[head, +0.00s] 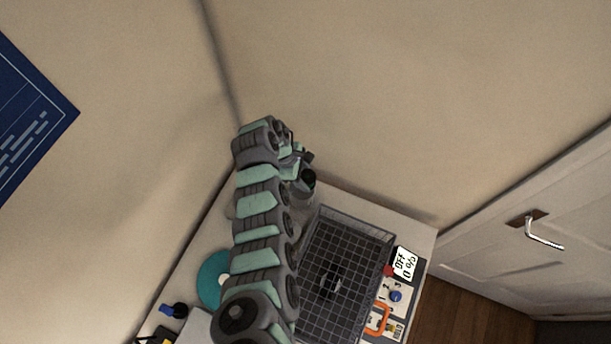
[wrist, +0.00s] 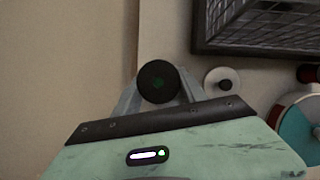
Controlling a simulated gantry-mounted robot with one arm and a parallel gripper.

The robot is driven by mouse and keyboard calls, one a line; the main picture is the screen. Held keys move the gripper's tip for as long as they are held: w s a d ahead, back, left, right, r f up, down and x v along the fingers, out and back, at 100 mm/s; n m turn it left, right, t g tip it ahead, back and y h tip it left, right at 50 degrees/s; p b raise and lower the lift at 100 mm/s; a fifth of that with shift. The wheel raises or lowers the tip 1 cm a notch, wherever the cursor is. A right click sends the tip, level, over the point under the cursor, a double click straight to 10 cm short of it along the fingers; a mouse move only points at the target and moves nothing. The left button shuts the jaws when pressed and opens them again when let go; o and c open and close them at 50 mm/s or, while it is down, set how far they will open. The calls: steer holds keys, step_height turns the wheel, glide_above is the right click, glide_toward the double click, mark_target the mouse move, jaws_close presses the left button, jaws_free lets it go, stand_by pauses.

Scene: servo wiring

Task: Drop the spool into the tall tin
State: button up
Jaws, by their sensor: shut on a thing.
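My gripper (head: 297,156) is high over the back corner of the table. A grey upright cylinder with a dark top (head: 307,180), which looks like the tall tin, stands by the table's back corner, just below my gripper in the head view. The tin cannot be made out in the wrist view, and whether the spool is directly above it cannot be told.
A dark mesh basket (head: 345,262) fills the table's middle right; it also shows in the wrist view (wrist: 215,30). A panel with switches (head: 397,296) lies to its right. A teal disc (head: 210,285) lies left of my arm. A pale disc (wrist: 222,82) lies near the basket.

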steer(key=o, duration=1.5)
steer(key=shift+r, duration=0.1)
steer(key=v, duration=1)
steer(key=shift+r+b, duration=0.3)
steer(key=shift+r, duration=0.05)
steer(key=shift+s+a, duration=0.1)
